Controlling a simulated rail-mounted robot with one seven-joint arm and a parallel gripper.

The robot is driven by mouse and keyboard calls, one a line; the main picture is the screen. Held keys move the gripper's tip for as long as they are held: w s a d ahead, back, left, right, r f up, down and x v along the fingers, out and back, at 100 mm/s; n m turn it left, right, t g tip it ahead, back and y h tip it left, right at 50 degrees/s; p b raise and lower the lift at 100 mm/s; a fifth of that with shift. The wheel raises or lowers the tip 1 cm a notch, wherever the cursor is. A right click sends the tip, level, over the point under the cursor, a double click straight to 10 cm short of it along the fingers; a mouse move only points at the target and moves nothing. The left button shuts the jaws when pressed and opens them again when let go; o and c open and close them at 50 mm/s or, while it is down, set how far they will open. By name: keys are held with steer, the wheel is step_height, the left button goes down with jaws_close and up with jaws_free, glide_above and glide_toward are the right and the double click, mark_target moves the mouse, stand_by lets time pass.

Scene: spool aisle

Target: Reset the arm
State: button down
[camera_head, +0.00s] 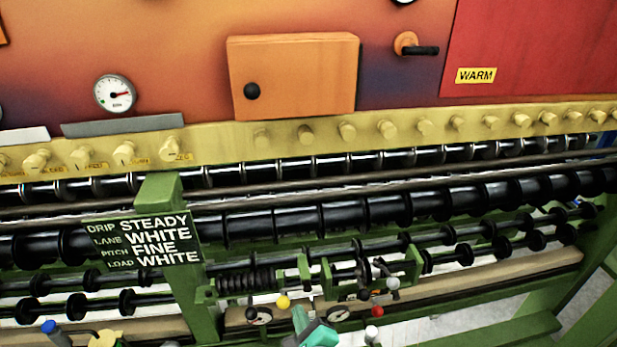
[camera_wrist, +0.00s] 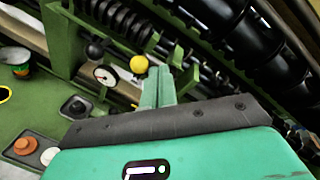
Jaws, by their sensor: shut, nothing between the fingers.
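My gripper (camera_head: 300,318) is teal and shows at the bottom middle of the head view, cut off by the lower edge. In the wrist view its two pale green fingers (camera_wrist: 158,87) are pressed together with nothing between them. The fingers point toward the green machine frame, close to a yellow ball knob (camera_wrist: 139,64). I cannot tell whether they touch it. The same yellow knob (camera_head: 283,301) stands just left of the fingertips in the head view. Most of my arm is out of view.
Black rollers (camera_head: 290,222) run across the machine behind a green post with a sign (camera_head: 145,241). White (camera_head: 393,284) and red (camera_head: 377,311) knobs stand right of my gripper. Dial gauges (camera_head: 339,313) sit nearby. A tray with round pieces (camera_wrist: 22,147) lies lower left in the wrist view.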

step_height(320, 180, up, 32)
steer(key=s+r+n+t+p, duration=0.1)
steer(key=s+n+t+p, duration=0.25)
steer(key=n, duration=0.95)
steer(key=s+r+n+t+h+p, duration=0.1)
steer(key=s+r+n+t+h, duration=0.1)
steer(key=s+r+n, duration=0.3)
steer(key=s+d+r+n+t+h+p, duration=0.1)
steer(key=s+r+n+t, duration=0.3)
steer(key=s+r, duration=0.8)
step_height(320, 180, up, 8)
steer(key=shift+d+r+n+h+p, duration=0.15)
steer(key=shift+d+n+h+p, duration=0.15)
steer(key=shift+n+h+p, duration=0.45)
